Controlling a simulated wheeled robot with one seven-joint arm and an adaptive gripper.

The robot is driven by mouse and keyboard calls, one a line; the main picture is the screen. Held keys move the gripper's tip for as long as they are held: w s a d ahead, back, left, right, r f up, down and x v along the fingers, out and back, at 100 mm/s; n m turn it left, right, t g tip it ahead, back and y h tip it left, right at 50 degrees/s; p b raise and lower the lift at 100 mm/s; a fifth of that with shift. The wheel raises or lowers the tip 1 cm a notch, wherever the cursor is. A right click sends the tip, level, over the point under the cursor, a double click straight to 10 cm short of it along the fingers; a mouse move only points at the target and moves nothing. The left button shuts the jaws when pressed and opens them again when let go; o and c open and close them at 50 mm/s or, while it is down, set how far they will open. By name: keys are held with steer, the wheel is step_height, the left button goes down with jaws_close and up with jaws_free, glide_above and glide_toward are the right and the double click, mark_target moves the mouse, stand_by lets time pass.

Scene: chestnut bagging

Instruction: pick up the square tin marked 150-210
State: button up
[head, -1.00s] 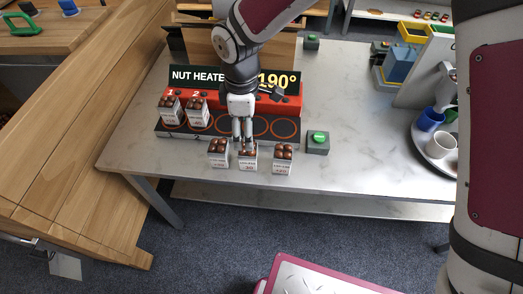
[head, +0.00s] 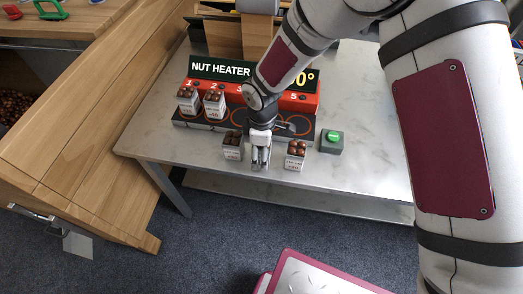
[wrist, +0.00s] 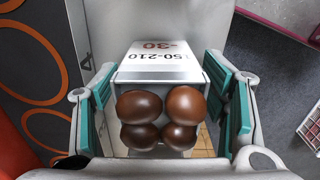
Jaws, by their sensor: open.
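The square white tin marked 150-210 (wrist: 160,72) fills the middle of the wrist view, with several brown chestnuts (wrist: 185,104) in its open top. My gripper (wrist: 160,100) is open, with one teal-padded finger on each side of the tin. A narrow gap shows at each side, though contact low down cannot be told. In the head view my gripper (head: 260,162) points down between two other chestnut tins, the left one (head: 232,152) and the right one (head: 295,160). There it hides the middle tin.
Two filled tins (head: 187,103) (head: 214,107) stand on the nut heater (head: 220,70) behind. A grey box with a green button (head: 332,142) stands right of the front tins. The marble table (head: 365,150) is clear further right, and its front edge is close.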

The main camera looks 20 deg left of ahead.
steer(key=shift+f, duration=0.3)
steer(key=c, duration=1.3)
steer(key=shift+r, duration=0.15)
